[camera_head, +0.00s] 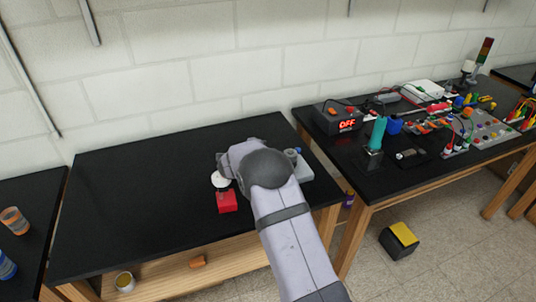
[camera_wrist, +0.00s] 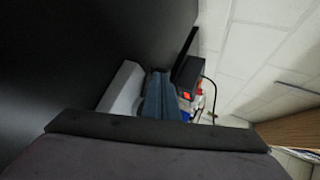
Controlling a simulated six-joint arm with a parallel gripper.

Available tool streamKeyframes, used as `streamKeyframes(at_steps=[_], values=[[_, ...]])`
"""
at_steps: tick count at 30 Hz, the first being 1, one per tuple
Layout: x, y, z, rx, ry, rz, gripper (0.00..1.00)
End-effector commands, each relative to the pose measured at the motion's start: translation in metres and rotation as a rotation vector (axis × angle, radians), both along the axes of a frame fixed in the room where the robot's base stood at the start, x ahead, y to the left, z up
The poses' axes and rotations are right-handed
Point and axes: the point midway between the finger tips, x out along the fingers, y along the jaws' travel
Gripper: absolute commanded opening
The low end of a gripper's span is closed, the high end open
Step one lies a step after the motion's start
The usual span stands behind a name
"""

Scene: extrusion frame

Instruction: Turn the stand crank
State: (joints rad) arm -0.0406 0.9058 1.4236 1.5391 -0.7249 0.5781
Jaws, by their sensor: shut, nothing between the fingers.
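A pale grey block-like stand (camera_head: 304,173) with a small blue part on top sits at the right end of the left black table, partly hidden behind my arm. No crank handle can be made out on it. A pale grey block (camera_wrist: 122,92), probably this stand, shows in the wrist view. My gripper (camera_wrist: 161,76) appears there as two blue-grey fingers lying together, shut and empty, beside the block. Whether they touch it I cannot tell. In the head view my arm hides the fingertips.
A red block (camera_head: 227,202) with a white round top (camera_head: 220,180) stands left of my wrist. The left table (camera_head: 130,200) is otherwise bare. The right table holds an "OFF" display box (camera_head: 338,117), a teal-handled tool (camera_head: 377,133) and several coloured parts. A wall stands behind.

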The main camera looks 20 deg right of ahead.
Motion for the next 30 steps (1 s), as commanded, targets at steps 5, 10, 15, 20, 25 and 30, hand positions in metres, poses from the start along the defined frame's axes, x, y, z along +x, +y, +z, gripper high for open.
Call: streamKeyframes(at_steps=[5, 10, 15, 20, 25, 30], values=[[0.000, -0.001, 0.000, 0.000, 0.000, 0.000, 0.00], [0.001, -0.001, 0.000, 0.000, 0.000, 0.000, 0.00], [0.010, -0.007, 0.000, 0.002, 0.000, -0.002, 0.00], [0.023, -0.019, 0.000, 0.001, -0.001, -0.002, 0.00], [0.029, -0.025, -0.001, 0.001, 0.001, 0.000, 0.00], [0.029, -0.025, -0.001, 0.001, 0.001, 0.000, 0.00]])
